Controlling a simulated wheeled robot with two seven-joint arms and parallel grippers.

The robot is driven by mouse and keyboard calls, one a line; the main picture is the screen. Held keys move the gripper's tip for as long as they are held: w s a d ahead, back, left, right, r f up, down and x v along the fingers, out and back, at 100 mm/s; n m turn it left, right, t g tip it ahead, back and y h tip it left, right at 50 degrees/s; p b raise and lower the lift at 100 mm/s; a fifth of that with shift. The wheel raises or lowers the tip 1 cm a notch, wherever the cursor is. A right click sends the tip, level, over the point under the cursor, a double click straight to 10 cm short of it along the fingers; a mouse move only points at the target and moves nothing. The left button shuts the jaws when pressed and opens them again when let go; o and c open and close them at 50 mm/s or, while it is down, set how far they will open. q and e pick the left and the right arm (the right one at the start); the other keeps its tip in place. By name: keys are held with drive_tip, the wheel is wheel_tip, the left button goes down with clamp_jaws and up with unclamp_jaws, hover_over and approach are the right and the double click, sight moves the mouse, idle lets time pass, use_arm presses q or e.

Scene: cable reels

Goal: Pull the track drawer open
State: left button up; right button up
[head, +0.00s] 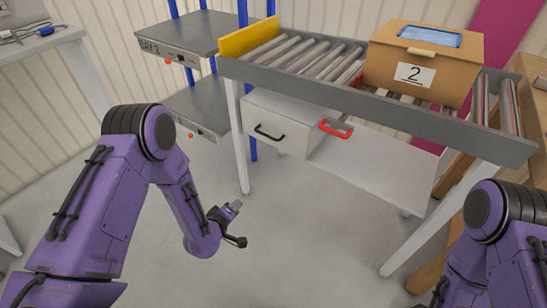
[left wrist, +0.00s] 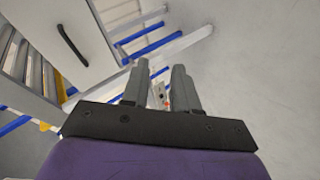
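The white drawer (head: 283,119) is under the roller track (head: 320,63) and looks shut. Its black bar handle (head: 269,133) is on the front face. In the left wrist view, the drawer front (left wrist: 55,35) and its black handle (left wrist: 72,45) show at the upper left. My left gripper (head: 240,223) is below and left of the drawer, clear of the handle. Its two fingers (left wrist: 161,68) stand apart with nothing between them. My right arm shows at the lower right of the head view; its gripper is out of view.
A cardboard box (head: 422,65) marked 2 sits on the track. A red handle (head: 336,128) is just right of the drawer, above a white lower shelf (head: 385,170). Grey shelves (head: 195,32) on blue posts stand at left. The floor (head: 300,240) in front is clear.

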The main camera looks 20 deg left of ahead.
use_arm(q)
drive_tip(key=w+n+t+h+b, duration=0.25)
drive_tip(key=w+t+b, duration=0.4)
drive_tip(key=w, duration=0.65)
drive_tip(key=h+b, duration=0.3)
drive_tip(key=b, duration=0.2)
approach(266, 135)
drive_tip(key=shift+t+h, duration=0.35)
drive_tip(key=shift+t, duration=0.1)
drive_tip(key=b+x, duration=0.1)
drive_tip(key=x, duration=0.2)
drive_tip(key=f+x, duration=0.1)
drive_tip(key=x, duration=0.2)
drive_tip(key=b+x, duration=0.1)
drive_tip(key=x, duration=0.2)
drive_tip(key=shift+w+f+b, duration=0.25)
drive_tip(key=shift+w+b, duration=0.1)
drive_tip(key=shift+w, duration=0.1)
drive_tip(key=shift+w+d+r, duration=0.1)
drive_tip(key=shift+w+r, duration=0.05)
drive_tip(key=shift+w, duration=0.15)
use_arm(e)
wheel_tip(266, 135, down, 19)
drive_tip(key=shift+r, duration=0.2)
use_arm(q)
clamp_jaws()
